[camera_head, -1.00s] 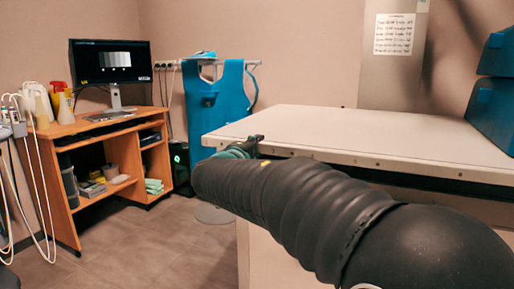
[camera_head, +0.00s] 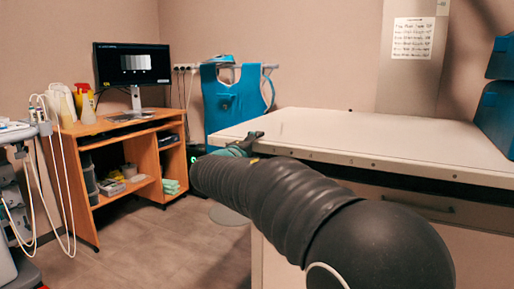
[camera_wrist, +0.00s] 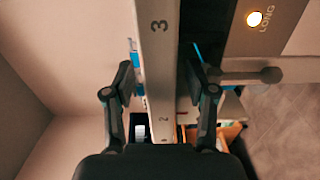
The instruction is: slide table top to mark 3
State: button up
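The white table top (camera_head: 400,135) spans the right half of the head view. Its front edge carries small dark marks. In the wrist view the pale edge strip (camera_wrist: 159,60) runs top to bottom, with a "3" farther up and a "2" lower down. My gripper (camera_wrist: 160,80) straddles this strip, one finger on each side. A narrow gap seems to show beside each pad, so it looks open. In the head view my gripper (camera_head: 250,142) is at the table's front edge near the left corner, mostly hidden by my arm.
A lit round lamp (camera_wrist: 254,19) marked "LONG" and a dark knob (camera_wrist: 271,75) lie right of the strip. A wooden desk (camera_head: 120,125) with a monitor (camera_head: 132,64) stands left. A blue apron (camera_head: 231,95) hangs behind the table. Blue boxes (camera_head: 497,110) are at right. Floor is clear between.

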jog(key=shift+s+a, duration=0.1)
jog(key=shift+a, duration=0.05)
jog(key=v, duration=1.1)
jog(key=shift+s, duration=0.4)
jog(key=shift+a, duration=0.1)
